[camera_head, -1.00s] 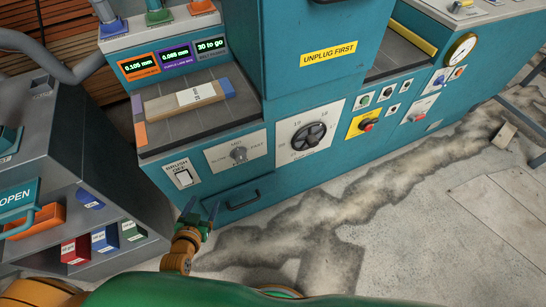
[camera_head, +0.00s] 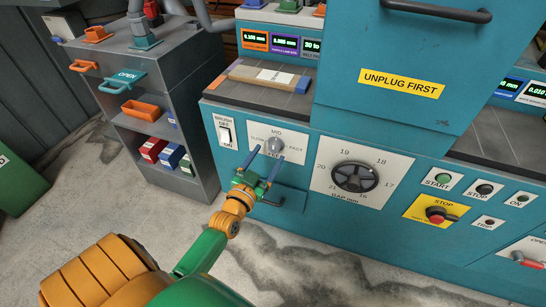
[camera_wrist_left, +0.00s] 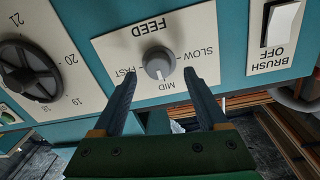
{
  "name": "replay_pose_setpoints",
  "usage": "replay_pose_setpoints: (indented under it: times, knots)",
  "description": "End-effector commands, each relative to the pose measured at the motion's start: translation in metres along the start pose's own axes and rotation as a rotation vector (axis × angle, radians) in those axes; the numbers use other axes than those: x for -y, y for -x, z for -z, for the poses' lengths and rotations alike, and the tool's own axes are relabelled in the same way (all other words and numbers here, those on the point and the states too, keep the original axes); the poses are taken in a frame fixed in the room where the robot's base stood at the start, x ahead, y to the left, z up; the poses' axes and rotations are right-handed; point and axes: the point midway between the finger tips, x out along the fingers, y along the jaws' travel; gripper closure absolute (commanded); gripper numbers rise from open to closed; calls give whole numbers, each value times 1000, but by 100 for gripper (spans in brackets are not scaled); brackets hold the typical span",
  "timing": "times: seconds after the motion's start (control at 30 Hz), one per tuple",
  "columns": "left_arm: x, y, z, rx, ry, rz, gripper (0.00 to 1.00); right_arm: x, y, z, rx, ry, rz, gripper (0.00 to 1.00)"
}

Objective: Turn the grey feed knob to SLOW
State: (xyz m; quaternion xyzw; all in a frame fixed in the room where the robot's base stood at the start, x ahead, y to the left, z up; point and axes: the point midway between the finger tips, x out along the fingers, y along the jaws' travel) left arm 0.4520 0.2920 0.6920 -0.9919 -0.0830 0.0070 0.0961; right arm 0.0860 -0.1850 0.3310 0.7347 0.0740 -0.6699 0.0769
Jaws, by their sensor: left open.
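The grey feed knob (camera_head: 275,147) sits on a white plate with SLOW at left, MID on top and FAST at right. In the left wrist view the plate appears upside down, and the knob (camera_wrist_left: 158,63) has a pale mark that seems to point toward MID. My left gripper (camera_head: 268,166) is open just in front of and slightly below the knob in the head view. In the left wrist view its fingertips (camera_wrist_left: 161,76) lie on either side of the knob's outline, with no visible contact. My right gripper is not in view.
A brush switch (camera_head: 226,131) is left of the feed plate, and a black gap dial (camera_head: 354,177) is right of it. A drawer handle (camera_head: 270,201) juts out below. A grey shelf unit (camera_head: 150,110) stands at left.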

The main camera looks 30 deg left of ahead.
Motion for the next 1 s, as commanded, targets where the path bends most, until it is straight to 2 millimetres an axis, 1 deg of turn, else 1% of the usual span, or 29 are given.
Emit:
replay_pose_setpoints:
  times: [0.03,0.13,0.23,0.4,0.43,0.47,0.5,0.57,0.6,0.7,1.0]
  knots:
    - [0,-9,-1,-2,0,0,24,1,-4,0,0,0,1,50]
    - [0,-21,-1,-1,0,0,24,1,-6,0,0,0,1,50]
    - [0,-25,-1,1,0,-1,24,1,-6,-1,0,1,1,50]
    - [0,-25,-1,2,0,-1,24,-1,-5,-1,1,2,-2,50]
    - [0,-25,-1,2,0,-1,30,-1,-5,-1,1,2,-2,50]
    - [0,-25,-1,2,0,-1,38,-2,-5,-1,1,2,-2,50]
    - [0,-25,-1,2,0,-1,49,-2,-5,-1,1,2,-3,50]
    - [0,-25,-1,2,0,-1,65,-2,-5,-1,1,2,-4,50]
    - [0,-25,-1,2,0,-1,76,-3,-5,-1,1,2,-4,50]
    - [0,-25,-1,2,0,-1,100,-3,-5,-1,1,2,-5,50]
    - [0,-25,-1,0,34,0,100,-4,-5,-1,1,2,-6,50]
